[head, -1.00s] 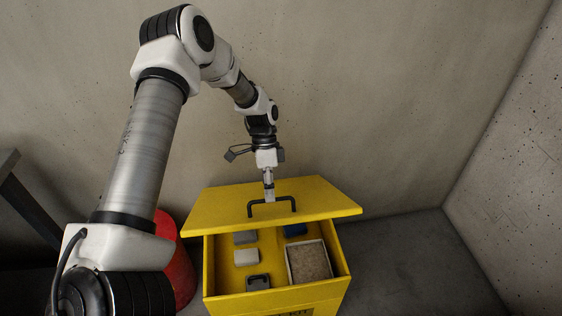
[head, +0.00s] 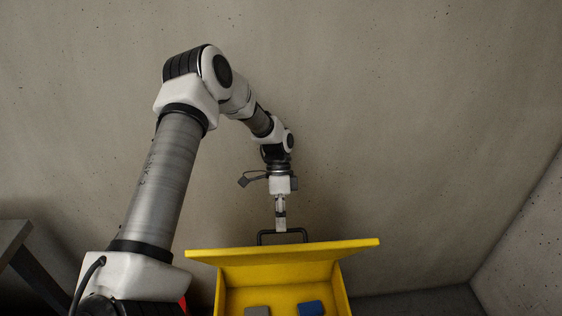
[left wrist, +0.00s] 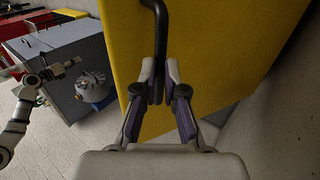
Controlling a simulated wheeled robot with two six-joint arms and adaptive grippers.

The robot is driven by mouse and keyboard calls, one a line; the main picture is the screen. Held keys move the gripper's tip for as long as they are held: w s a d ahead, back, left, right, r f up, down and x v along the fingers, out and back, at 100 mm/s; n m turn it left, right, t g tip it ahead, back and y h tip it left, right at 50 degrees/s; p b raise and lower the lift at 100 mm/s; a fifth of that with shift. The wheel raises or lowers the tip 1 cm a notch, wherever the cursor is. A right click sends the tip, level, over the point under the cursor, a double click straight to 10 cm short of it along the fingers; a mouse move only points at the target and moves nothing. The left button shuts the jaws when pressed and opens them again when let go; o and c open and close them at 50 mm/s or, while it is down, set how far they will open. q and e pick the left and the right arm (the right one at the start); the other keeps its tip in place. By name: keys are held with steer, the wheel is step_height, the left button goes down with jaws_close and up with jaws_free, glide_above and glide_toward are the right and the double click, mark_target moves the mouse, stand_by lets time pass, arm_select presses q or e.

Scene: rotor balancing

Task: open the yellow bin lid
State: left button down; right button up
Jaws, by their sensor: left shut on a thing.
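The yellow lid (head: 285,254) is tilted up over the yellow bin (head: 339,290), and the front of the bin is open to view. The black lid handle (head: 297,231) stands along the lid's upper side. My left gripper (head: 281,226) is shut on that handle. In the left wrist view, both fingers of my left gripper (left wrist: 159,98) close around the black handle (left wrist: 161,28) against the yellow lid (left wrist: 209,60).
A grey block (head: 257,311) and a blue block (head: 311,308) lie inside the bin. A concrete wall (head: 400,130) stands close behind. A grey table (head: 12,238) is at the left. The left wrist view shows a grey cabinet (left wrist: 75,85).

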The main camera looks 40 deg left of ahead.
arm_select(q)
steer(key=shift+a+f, duration=0.25)
steer(key=shift+f, duration=0.25)
steer(key=c, duration=1.4)
jaws_free()
steer(key=shift+o, duration=1)
steer(key=shift+w+a+f, duration=0.2)
steer(key=shift+w+f, duration=0.1)
steer(key=shift+r, duration=0.1)
steer(key=shift+w+a, duration=0.1)
